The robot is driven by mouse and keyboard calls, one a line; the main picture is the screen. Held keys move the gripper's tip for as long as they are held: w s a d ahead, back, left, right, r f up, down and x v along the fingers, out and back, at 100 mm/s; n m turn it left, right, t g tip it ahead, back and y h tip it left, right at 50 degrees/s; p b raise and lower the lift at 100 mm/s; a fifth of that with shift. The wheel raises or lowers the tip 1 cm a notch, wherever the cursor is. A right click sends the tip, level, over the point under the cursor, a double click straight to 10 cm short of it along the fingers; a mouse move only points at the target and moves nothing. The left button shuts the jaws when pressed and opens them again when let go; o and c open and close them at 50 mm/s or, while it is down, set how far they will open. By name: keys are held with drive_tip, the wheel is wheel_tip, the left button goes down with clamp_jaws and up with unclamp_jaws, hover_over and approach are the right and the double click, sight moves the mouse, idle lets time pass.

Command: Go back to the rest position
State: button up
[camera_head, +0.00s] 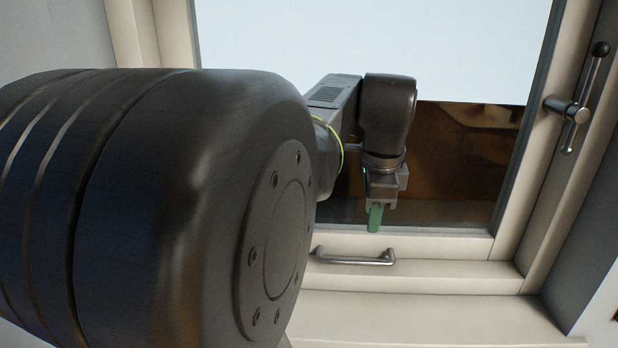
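My gripper (380,205) hangs pointing down at the end of my arm, right of the picture's middle, in front of a window. A small green piece (374,219) shows between its fingertips and sticks out below them. The gripper looks shut on this piece; what the piece is cannot be told at this size. A large dark part of my arm fills the left half and hides what is behind it.
A pale window frame (450,245) surrounds the glass. A metal bar handle (355,258) is on its lower rail, below my gripper. A dark lever handle (580,105) juts out on the right side. A pale sill (430,315) lies below.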

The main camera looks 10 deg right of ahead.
sight(365, 260)
drive_tip(key=w+f, duration=0.1)
drive_tip(key=f, duration=0.3)
drive_tip(key=w+f, duration=0.1)
drive_tip(key=f, duration=0.8)
drive_tip(key=shift+w+d+f, duration=0.3)
drive_tip(key=shift+w+d, duration=0.1)
drive_tip(key=shift+w+d+r+n+p, duration=0.1)
drive_tip(key=shift+w+d+n+p, duration=0.25)
drive_tip(key=shift+w, duration=0.35)
